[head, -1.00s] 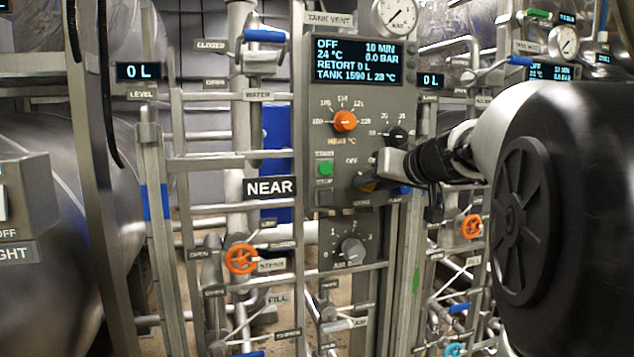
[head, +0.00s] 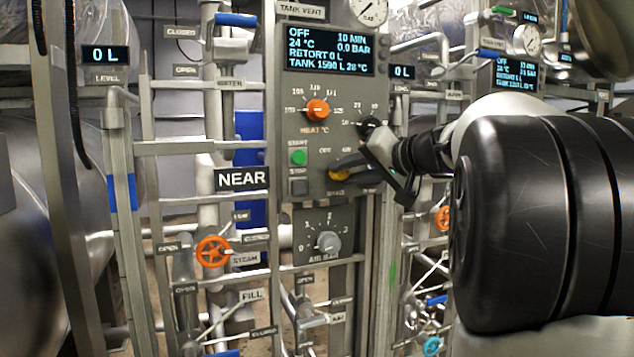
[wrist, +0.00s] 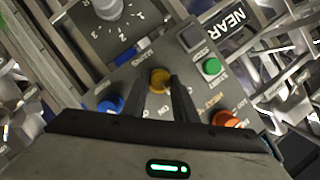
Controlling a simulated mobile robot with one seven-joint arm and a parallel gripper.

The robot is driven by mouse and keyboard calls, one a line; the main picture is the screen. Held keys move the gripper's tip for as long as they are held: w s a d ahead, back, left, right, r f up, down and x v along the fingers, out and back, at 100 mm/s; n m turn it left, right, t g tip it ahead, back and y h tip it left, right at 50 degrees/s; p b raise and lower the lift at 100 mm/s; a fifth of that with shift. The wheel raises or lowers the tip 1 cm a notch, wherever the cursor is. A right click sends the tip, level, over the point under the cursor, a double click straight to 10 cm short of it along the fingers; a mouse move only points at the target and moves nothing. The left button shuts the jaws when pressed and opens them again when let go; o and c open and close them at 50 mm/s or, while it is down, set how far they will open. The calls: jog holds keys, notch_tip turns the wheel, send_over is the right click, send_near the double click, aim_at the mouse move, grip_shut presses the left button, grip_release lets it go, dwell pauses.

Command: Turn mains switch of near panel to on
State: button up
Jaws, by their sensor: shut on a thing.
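The near panel (head: 284,150) is a grey box with a lit screen (head: 329,50) reading OFF, 10 MIN, 24 °C, 0.0 BAR. Its mains switch (head: 341,175) is a yellow knob low on the panel, right of the green start button. In the wrist view the yellow knob (wrist: 159,75) sits between the tips of my two dark fingers. My gripper (head: 350,171) reaches in from the right and is shut on the knob. The fingers and gripper body hide most of the knob and part of its lettering, so I cannot read its pointer setting.
Close to the switch are the green button (head: 299,157), the orange heat knob (head: 317,110) and a blue knob (wrist: 110,104). Below is the grey air knob (head: 328,242). Pipes, rails and an orange valve wheel (head: 213,251) surround the panel.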

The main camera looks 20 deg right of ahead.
jog(key=m+y+b, duration=0.1)
jog(key=m+t+b, duration=0.1)
jog(key=m, duration=0.1)
jog(key=shift+d+f+y, duration=0.15)
jog(key=shift+f+y, duration=0.1)
jog(key=shift+y, duration=0.15)
jog(key=shift+m+b, duration=0.45)
jog(key=shift+m, duration=0.35)
jog(key=shift+r+t+y, duration=0.1)
jog(key=shift+t+y, duration=0.2)
jog(key=o, duration=1)
jog(key=shift+o, duration=0.2)
jog(key=p+v, duration=0.1)
jog(key=v, duration=1.6)
jog(key=shift+s, duration=0.15)
jog(key=shift+r, duration=0.1)
